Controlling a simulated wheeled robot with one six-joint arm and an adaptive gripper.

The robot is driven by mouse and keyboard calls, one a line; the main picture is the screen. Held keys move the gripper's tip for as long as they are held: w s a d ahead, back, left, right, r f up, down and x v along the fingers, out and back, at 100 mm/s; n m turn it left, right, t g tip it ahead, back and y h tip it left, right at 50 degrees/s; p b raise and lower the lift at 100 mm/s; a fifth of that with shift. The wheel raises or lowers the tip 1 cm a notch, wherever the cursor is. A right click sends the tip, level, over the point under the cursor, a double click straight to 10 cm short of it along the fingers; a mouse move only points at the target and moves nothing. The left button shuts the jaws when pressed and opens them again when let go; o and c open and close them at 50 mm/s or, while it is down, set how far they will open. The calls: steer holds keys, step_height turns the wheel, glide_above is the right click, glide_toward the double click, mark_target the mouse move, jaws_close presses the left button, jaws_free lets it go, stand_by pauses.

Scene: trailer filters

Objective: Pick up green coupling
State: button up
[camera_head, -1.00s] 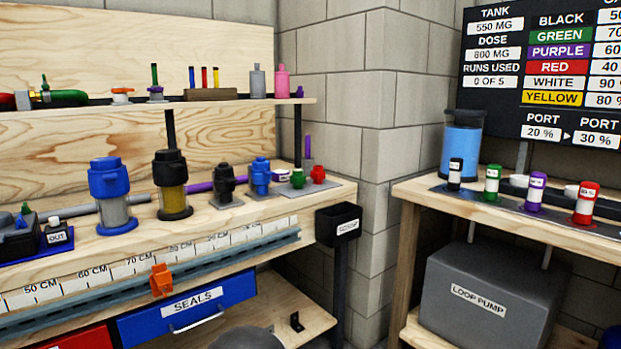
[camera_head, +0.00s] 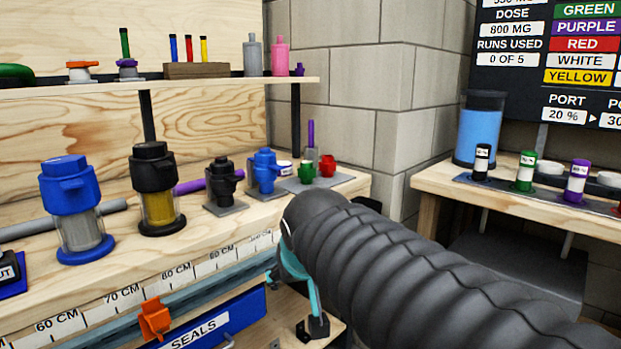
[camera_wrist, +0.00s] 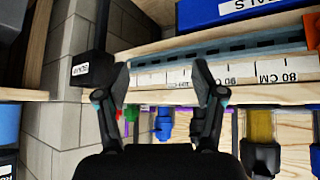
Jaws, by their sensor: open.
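The small green coupling (camera_head: 306,172) stands on a grey plate at the right end of the wooden bench, beside a red one (camera_head: 328,166). In the wrist view the green coupling (camera_wrist: 132,114) shows small beyond the bench edge, near my left finger. My gripper (camera_wrist: 160,78) is open and empty, its fingers spread in front of the bench's ruler edge. In the head view, my black ribbed arm hides most of my gripper (camera_head: 293,275); a teal part shows below and in front of the coupling, apart from it.
A blue valve (camera_head: 264,171), a black valve (camera_head: 223,184) and a purple upright stick (camera_head: 311,135) stand near the coupling. A shelf (camera_head: 200,85) runs above the bench. A black bin (camera_wrist: 88,68) sits at the bench end. The right bench (camera_head: 440,185) holds labelled bottles.

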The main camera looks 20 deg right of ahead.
mark_target(307, 163)
steer(key=w+d+r+m+t+h+b, duration=0.1)
steer(key=w+d+r, duration=0.3)
steer(key=w, duration=0.4)
steer(key=w+d+r+m+t+h+b, duration=0.15)
steer(key=w+d+r, duration=0.3)
steer(key=w, duration=0.45)
steer(key=w+d+r+m+t+h+b, duration=0.1)
steer(key=w+d+r+t, duration=0.1)
steer(key=w+d+r, duration=0.45)
steer(key=w+f, duration=0.1)
steer(key=w, duration=0.1)
steer(key=w+d+f, duration=0.1)
steer(key=w+f, duration=0.1)
steer(key=w, duration=0.1)
steer(key=w+f+p, duration=0.1)
steer(key=w+f, duration=0.1)
steer(key=w, duration=0.1)
steer(key=shift+w+d, duration=0.15)
steer(key=shift+d, duration=0.05)
steer(key=shift+h, duration=0.25)
steer(key=shift+p+x, duration=0.6)
steer(key=shift+x, duration=2.35)
steer(key=shift+c, duration=0.2)
jaws_close()
steer(key=shift+f, duration=0.1)
